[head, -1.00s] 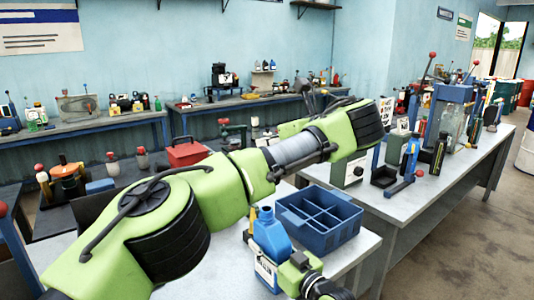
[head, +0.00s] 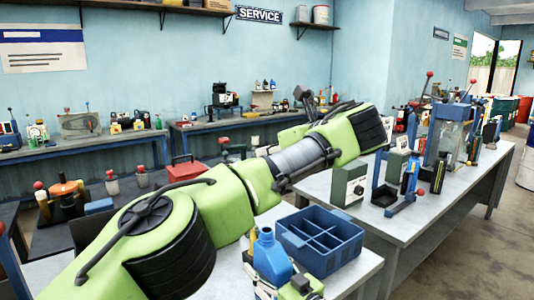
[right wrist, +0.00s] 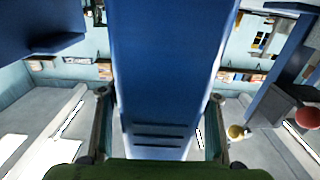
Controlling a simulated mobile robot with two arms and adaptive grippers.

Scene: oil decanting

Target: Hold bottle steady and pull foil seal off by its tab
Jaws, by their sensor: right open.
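A blue bottle (head: 270,258) with a pale label stands upright on the near bench in the head view. No foil seal or tab can be made out at its neck. My left gripper (head: 306,103) shows as dark prongs behind my green arm, well above and behind the bottle. Its opening is unclear. The green wrist of my right arm shows at the bottom edge, beside the bottle's right side. In the right wrist view my right gripper (right wrist: 160,95) is open, its fingers either side of a broad blue surface with dark slots. I cannot tell what that surface is or whether they touch it.
A blue divided crate (head: 320,240) stands just right of the bottle. A red toolbox (head: 188,168) is behind my arm. The bench at right (head: 440,210) holds a grey-green box, a blue stand and a blue press frame.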

